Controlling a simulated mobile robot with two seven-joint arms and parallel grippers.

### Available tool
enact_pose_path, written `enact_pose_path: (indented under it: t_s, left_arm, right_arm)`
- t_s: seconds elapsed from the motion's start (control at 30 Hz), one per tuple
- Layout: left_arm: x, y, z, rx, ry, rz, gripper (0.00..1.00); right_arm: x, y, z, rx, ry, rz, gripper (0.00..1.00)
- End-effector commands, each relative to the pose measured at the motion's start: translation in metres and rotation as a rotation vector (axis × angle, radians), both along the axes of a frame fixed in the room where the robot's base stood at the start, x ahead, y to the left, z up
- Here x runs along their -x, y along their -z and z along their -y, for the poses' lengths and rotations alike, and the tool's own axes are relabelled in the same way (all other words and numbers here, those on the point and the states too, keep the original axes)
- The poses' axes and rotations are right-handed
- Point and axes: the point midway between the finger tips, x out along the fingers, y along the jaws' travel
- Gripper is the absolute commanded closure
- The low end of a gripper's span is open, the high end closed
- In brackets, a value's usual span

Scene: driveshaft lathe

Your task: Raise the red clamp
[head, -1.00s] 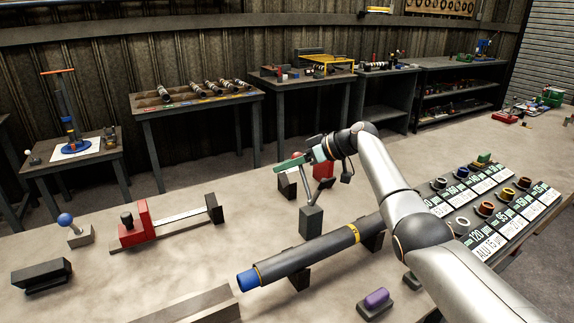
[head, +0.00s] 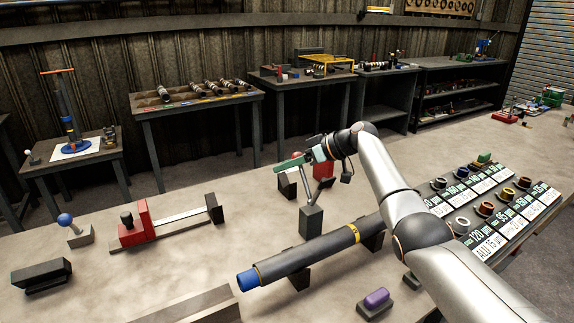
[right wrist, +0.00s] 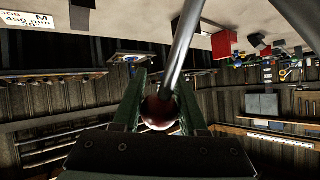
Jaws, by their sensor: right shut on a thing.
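A lever with a red ball knob (head: 297,155) and a grey rod rises from a dark grey block (head: 311,221) on the bench, behind the shaft. The rod stands nearly upright, leaning a little left. My right gripper (head: 292,163), with green fingers, is shut on the red knob at the top. In the right wrist view the dark red knob (right wrist: 160,113) sits between the two fingers, with the rod (right wrist: 182,48) running away from it. The fingers hide part of the knob in the head view. My left gripper is not in view.
A dark shaft (head: 310,255) with a blue end lies on supports in front of the lever. A red block (head: 323,170) stands just behind it. A red sliding fixture (head: 133,230) and a blue-knobbed lever (head: 66,220) stand left. A purple-topped block (head: 376,298) is at the front.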

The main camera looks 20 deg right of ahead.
Motion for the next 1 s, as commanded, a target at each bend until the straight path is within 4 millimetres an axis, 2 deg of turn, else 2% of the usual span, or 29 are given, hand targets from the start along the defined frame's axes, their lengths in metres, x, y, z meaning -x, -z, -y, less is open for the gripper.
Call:
enact_pose_path:
  t_s: [0.03, 0.37, 0.4, 0.6, 0.67, 1.0]
  left_arm:
    - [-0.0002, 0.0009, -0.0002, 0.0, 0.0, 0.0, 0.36]
    - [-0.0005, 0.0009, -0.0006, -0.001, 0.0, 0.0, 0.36]
    - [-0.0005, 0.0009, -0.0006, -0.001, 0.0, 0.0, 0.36]
    - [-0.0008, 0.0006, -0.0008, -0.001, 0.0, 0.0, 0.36]
    - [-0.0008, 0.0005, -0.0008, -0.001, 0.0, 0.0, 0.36]
    - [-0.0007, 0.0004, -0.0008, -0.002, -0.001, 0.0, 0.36]
  right_arm:
    - [0.0047, 0.0178, -0.001, 0.008, -0.008, -0.037, 1.0]
    - [0.0047, 0.0177, -0.0009, 0.008, -0.008, -0.037, 1.0]
    - [0.0047, 0.0177, -0.0009, 0.008, -0.008, -0.037, 0.57]
    - [0.0036, 0.0135, -0.0005, 0.004, -0.006, -0.028, 0.35]
    - [0.0033, 0.0123, -0.0004, 0.004, -0.005, -0.026, 0.29]
    - [0.0047, 0.0079, 0.0028, 0.001, -0.002, -0.019, 0.29]
